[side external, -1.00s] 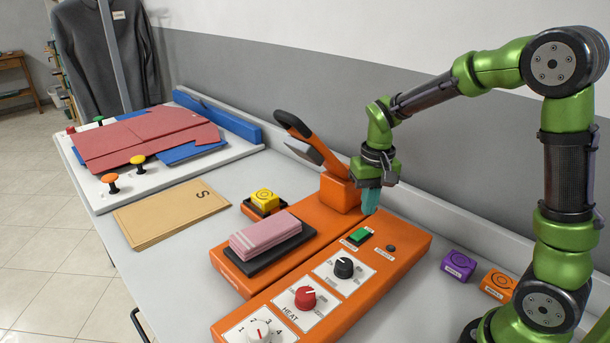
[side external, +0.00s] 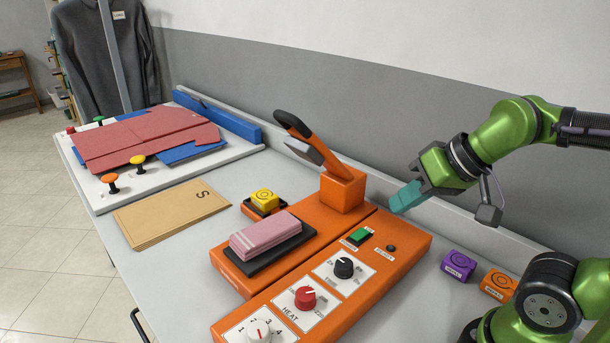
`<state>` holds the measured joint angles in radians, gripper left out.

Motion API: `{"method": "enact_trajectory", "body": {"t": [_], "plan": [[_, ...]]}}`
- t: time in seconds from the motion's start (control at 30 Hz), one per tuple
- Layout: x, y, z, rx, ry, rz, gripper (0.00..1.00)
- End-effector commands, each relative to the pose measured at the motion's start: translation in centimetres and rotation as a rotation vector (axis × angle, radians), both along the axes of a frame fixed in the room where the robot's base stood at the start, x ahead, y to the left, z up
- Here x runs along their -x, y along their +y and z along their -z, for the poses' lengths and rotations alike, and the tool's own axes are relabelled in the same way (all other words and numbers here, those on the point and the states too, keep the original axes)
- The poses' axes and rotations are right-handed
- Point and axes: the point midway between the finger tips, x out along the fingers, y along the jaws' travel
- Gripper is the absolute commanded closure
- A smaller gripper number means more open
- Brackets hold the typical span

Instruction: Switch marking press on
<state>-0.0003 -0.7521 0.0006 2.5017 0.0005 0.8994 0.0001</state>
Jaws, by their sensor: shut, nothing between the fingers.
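The orange marking press (side external: 300,284) stands on the grey table with its lever (side external: 309,137) raised. On its panel are a green switch (side external: 359,236), a small dark round lamp or button (side external: 391,248), a black knob (side external: 344,267), a red knob (side external: 305,298) and a white numbered knob (side external: 259,330). The lamp looks unlit. A folded pink cloth (side external: 265,234) lies on the dark pad of the press. My gripper (side external: 399,202) is shut and empty. Its teal fingers point down and left, above and to the right of the green switch, apart from it.
A yellow block (side external: 265,198) sits in a dark tray behind the cloth. A purple block (side external: 458,265) and an orange block (side external: 497,283) stand right of the press. Brown envelopes (side external: 172,214) lie left. A white board with red cloth (side external: 150,136) is farther back.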

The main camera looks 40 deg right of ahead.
Motion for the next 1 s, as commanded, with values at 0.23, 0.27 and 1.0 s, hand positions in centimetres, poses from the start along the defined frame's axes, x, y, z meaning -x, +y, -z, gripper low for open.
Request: {"method": "enact_trajectory", "body": {"t": [0.23,0.27,1.0], "plan": [[-0.3,-0.1,0.8,-0.001,0.037,0.001,1.0],[-0.5,-0.1,1.0,-0.002,0.048,0.003,1.0],[-13.5,-6.5,5.2,-0.174,0.644,0.893,1.0]]}}
